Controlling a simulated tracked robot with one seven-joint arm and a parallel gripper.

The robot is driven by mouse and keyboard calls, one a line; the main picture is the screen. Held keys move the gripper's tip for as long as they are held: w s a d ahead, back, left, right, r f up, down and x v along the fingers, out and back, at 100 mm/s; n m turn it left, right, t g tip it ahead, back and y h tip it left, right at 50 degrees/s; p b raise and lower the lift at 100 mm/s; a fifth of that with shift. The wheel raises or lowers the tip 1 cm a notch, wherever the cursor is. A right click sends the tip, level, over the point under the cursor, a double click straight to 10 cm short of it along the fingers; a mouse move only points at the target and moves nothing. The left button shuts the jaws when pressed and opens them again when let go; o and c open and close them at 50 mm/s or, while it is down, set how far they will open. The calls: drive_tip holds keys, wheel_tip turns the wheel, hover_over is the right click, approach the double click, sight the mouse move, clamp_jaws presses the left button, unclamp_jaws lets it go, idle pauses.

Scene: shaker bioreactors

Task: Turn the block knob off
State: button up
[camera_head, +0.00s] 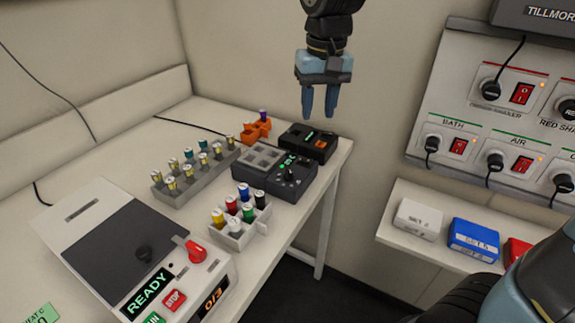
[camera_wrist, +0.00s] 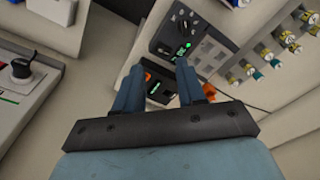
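A dark block device (camera_head: 274,165) with a grey block top stands on the bench. A black knob (camera_head: 291,172) with green lit marks beside it is at its right end, and I take this as the block knob. I cannot read its setting. In the wrist view the device (camera_wrist: 199,44) shows beyond my fingers, with its knob (camera_wrist: 186,22) near the top. My gripper (camera_head: 319,112) points down, high above and right of the device, and touches nothing. Its two fingers stand apart with nothing between them, also in the wrist view (camera_wrist: 160,72).
A small black unit (camera_head: 308,142) with an orange switch sits behind the device. A rack of coloured-cap vials (camera_head: 240,232) stands in front and a grey vial rack (camera_head: 168,190) left. A wall panel (camera_head: 480,125) of knobs and red switches and a shelf (camera_head: 400,240) are at right.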

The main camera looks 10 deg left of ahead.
approach(289, 168)
drive_tip(key=shift+n+g, duration=0.3)
drive_tip(key=shift+n, duration=0.1)
wheel_tip(289, 168, down, 9)
drive_tip(key=shift+w+a+f, duration=0.1)
idle(0.4)
clamp_jaws()
drive_tip(key=shift+w, duration=0.1)
